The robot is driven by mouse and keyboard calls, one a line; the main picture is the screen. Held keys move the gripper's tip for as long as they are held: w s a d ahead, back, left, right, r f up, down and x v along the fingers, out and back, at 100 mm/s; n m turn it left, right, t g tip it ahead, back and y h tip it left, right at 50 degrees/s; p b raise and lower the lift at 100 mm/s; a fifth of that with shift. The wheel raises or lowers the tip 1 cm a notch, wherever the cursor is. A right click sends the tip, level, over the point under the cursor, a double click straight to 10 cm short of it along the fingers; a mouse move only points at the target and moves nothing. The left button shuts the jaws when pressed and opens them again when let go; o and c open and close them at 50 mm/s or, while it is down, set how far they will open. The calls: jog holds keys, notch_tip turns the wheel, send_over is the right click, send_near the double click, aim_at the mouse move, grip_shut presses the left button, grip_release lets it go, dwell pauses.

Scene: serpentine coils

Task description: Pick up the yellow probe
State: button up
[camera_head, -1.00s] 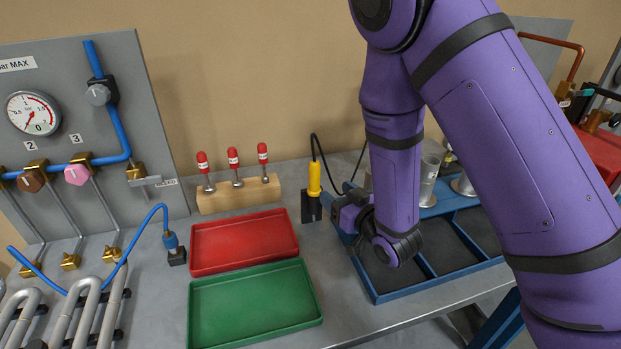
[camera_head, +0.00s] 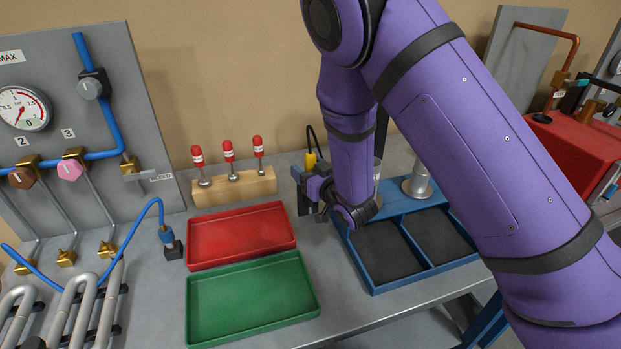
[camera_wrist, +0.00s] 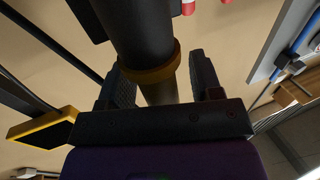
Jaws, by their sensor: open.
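The yellow probe (camera_head: 311,160) stands at the back of the bench, right of the red tray. Only its upper end and black cable show in the head view; my gripper hides the rest. My gripper (camera_head: 306,190) is in front of it at about its lower height. In the wrist view my gripper (camera_wrist: 163,82) is open, with one finger on each side of a dark upright cylinder with a brownish collar. This looks like part of the probe in shadow. I cannot tell whether a finger touches it.
A wooden block (camera_head: 234,187) with red-capped pieces stands left of my gripper. The red tray (camera_head: 240,265) and green tray (camera_head: 252,338) lie in front. A blue divided tray (camera_head: 376,288) sits right, below my arm. A yellow-edged black object (camera_wrist: 42,128) shows in the wrist view.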

jog(key=shift+w+a, duration=0.2)
jog(key=shift+w, duration=0.05)
jog(key=shift+c, duration=0.3)
jog(key=c, duration=1)
jog(key=shift+r, duration=0.15)
notch_tip(320, 180, up, 18)
dwell(0.4)
notch_tip(320, 180, down, 6)
dwell(0.8)
